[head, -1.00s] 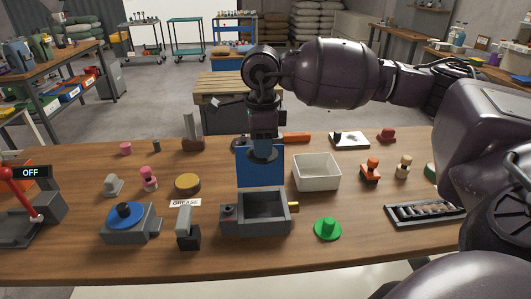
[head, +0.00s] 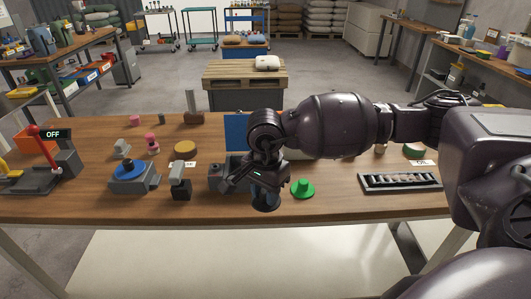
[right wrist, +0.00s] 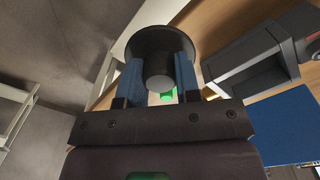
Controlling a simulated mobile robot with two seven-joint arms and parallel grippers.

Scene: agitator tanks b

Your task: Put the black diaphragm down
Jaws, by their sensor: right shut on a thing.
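The black diaphragm (head: 266,204) is a dark round disc with a short stem. My right gripper (head: 264,186) is shut on it, disc side down, near the front edge of the wooden table. In the right wrist view the blue fingers (right wrist: 160,80) grip the stem of the diaphragm (right wrist: 150,40) from both sides. I cannot tell whether the disc touches the table. My left gripper is not in view.
A green knobbed disc (head: 303,189) lies just right of my gripper. The grey open box (head: 216,178) with a raised blue lid (head: 236,131) stands behind and left, partly hidden. Bare table (head: 340,205) lies right.

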